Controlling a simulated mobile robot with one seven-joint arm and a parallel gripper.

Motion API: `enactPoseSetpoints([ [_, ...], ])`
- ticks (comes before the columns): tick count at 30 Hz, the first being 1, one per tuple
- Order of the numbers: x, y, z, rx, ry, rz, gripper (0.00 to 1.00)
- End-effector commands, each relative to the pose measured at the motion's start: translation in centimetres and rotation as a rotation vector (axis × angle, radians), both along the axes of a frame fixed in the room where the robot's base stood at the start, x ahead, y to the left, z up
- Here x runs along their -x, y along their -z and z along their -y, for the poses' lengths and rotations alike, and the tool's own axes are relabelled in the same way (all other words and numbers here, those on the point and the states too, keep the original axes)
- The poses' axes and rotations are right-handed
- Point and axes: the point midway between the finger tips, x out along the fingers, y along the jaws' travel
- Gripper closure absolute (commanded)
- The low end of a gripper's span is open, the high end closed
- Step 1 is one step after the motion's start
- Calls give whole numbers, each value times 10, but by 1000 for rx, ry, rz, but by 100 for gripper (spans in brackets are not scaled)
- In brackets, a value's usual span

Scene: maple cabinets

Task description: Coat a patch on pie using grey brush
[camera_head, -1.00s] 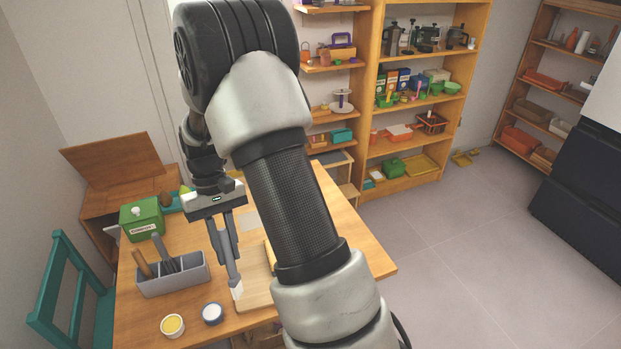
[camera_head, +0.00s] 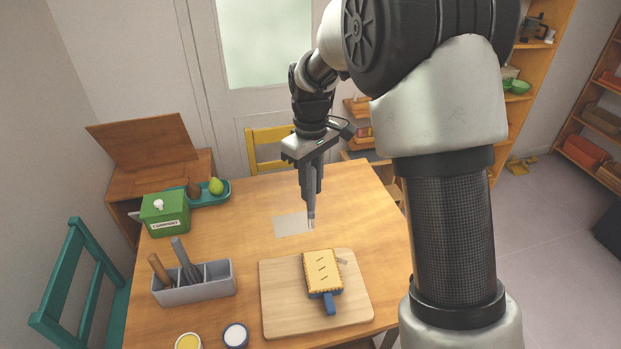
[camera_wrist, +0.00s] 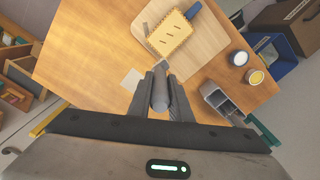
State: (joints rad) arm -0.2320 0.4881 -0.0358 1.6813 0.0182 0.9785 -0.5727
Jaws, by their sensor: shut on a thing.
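My gripper (camera_head: 312,175) is shut on the grey brush (camera_head: 311,208), which points down with its pale tip lowest. The brush is above the table behind the pie, apart from it. In the wrist view the grey handle (camera_wrist: 160,92) shows between the fingers. The pie (camera_head: 322,270) is golden and rectangular, with several dark slits on top, and a blue handle (camera_head: 330,304) sticks out towards the front. It lies on a wooden board (camera_head: 280,310); both also show in the wrist view. A yellow-filled cup (camera_head: 188,342) and a blue-rimmed white cup (camera_head: 236,335) stand left of the board.
A grey caddy (camera_head: 195,290) with upright utensils stands on the left of the wooden table (camera_head: 240,240). A green box (camera_head: 165,215) and a teal tray with fruit (camera_head: 210,195) are at the back left. A pale sheet (camera_head: 292,224) lies near the brush tip. A teal chair (camera_head: 80,275) is at left.

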Motion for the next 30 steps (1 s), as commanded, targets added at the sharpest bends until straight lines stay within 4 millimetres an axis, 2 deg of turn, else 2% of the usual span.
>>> enactPoseSetpoints([
  [5,-2,7,-3,-4,-20,9,100],
  [17,-1,47,-2,-3,-17,6,100],
  [30,-2,48,-1,-3,-12,6,100],
])
